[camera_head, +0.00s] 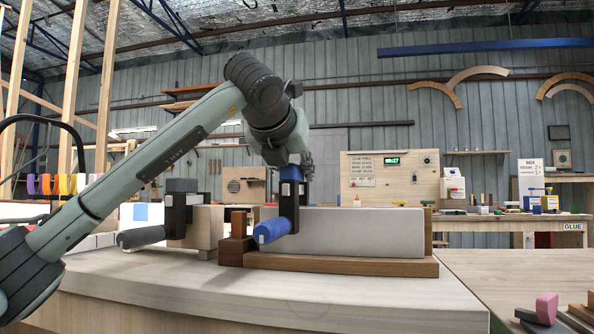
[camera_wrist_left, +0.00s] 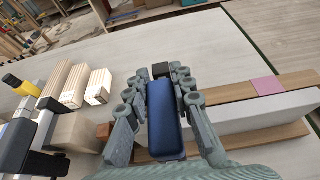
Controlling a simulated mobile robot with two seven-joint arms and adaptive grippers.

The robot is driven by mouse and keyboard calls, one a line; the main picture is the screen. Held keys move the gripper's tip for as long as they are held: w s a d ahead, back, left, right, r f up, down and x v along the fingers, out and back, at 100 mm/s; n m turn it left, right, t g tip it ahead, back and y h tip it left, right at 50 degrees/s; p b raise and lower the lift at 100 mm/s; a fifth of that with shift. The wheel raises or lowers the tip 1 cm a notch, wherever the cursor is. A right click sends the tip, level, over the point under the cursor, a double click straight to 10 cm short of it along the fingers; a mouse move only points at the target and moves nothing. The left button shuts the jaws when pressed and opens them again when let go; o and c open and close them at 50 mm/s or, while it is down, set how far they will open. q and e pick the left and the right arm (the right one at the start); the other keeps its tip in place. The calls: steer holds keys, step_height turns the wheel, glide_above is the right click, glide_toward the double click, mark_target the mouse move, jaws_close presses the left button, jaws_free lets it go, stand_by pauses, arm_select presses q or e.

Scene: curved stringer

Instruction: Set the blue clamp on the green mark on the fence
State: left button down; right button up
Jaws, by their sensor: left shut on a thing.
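The blue clamp (camera_head: 290,196) has a black bar and a blue handle. It hangs upright at the left end of the fence, a pale panel (camera_head: 365,232) on a brown wooden base. My left gripper (camera_head: 292,168) is shut on the clamp from above. In the left wrist view the clamp's blue part (camera_wrist_left: 165,118) lies between the fingers (camera_wrist_left: 168,82), and the fence (camera_wrist_left: 245,118) runs off to the right. I cannot tell whether the clamp touches the fence. I cannot make out the green mark in either view. My right gripper is not in view.
A grey-handled black clamp (camera_head: 180,212) sits on a wooden block just left of the fence. A pink patch (camera_wrist_left: 267,86) lies on the wood strip along the fence. A pink block (camera_head: 546,308) stands at front right. The bench front (camera_head: 330,300) is clear.

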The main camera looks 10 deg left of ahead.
arm_select(q)
steer(key=shift+f+b, duration=0.3)
steer(key=shift+f, duration=0.05)
stand_by(0.3)
steer(key=shift+f+b, duration=0.55)
steer(key=shift+b, duration=0.05)
steer(key=c, duration=1.4)
jaws_free()
steer(key=shift+o, duration=0.9)
steer(key=shift+f, duration=0.1)
steer(key=v, duration=1.2)
